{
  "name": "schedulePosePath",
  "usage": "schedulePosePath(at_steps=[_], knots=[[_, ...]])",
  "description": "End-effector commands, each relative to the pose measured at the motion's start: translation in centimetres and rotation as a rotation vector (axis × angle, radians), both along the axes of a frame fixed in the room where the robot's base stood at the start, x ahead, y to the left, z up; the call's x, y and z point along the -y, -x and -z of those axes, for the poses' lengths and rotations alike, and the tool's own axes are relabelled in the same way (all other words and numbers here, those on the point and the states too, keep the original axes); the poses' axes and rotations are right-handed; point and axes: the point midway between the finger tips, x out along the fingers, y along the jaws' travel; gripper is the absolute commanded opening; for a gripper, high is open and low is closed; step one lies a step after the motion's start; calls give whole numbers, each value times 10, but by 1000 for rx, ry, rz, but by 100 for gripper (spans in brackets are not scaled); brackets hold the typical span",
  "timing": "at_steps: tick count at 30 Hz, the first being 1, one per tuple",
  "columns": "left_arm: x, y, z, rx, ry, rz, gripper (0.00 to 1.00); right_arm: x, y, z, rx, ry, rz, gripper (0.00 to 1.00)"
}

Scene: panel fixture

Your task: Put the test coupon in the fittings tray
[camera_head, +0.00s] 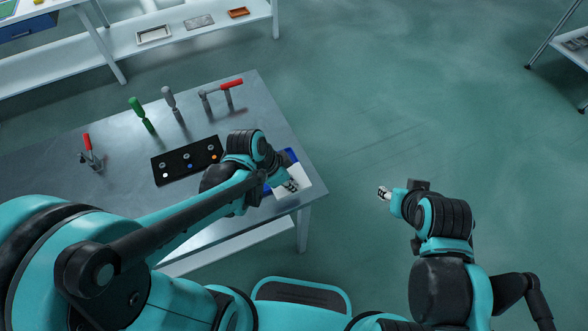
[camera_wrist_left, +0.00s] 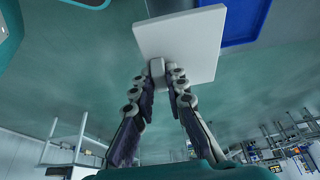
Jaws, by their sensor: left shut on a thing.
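The test coupon looks to be a pale square plate (camera_head: 306,184) at the right end of the metal table. My left gripper (camera_head: 291,185) is shut on it. In the left wrist view the plate (camera_wrist_left: 198,45) is large, and the fingertips (camera_wrist_left: 164,72) pinch a small grey block on its face. A blue tray (camera_head: 291,155) lies partly hidden behind my left wrist and the plate; its blue surface also shows in the left wrist view (camera_wrist_left: 243,22). I cannot tell whether plate and tray touch. My right gripper (camera_head: 383,193) is off the table, over the floor; its jaws are too small to read.
A black panel (camera_head: 187,160) with coloured buttons lies left of my left wrist. Red-handled clamps (camera_head: 90,153) (camera_head: 221,96), a green-handled tool (camera_head: 142,114) and a grey-handled tool (camera_head: 173,104) stand on the table (camera_head: 110,125). The floor right of the table is clear.

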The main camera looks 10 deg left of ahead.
Motion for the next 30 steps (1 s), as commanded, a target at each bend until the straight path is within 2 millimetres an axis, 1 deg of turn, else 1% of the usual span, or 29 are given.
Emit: schedulePosePath(at_steps=[9,12,15,20,23,27,30], knots=[[-38,-60,46,1,1,-5,0,0,0,31,0,0,0,41],[-49,-77,58,1,0,-4,0,0,0,37,0,0,0,41],[-56,-88,65,1,0,-4,0,0,0,41,0,0,0,41],[-61,-95,70,1,0,0,0,0,0,43,0,0,0,41],[-61,-95,81,0,0,0,0,0,0,49,0,0,0,41],[-60,-95,104,1,0,0,0,0,0,61,0,0,0,41],[-60,-94,109,1,0,0,0,0,0,63,0,0,0,41]])
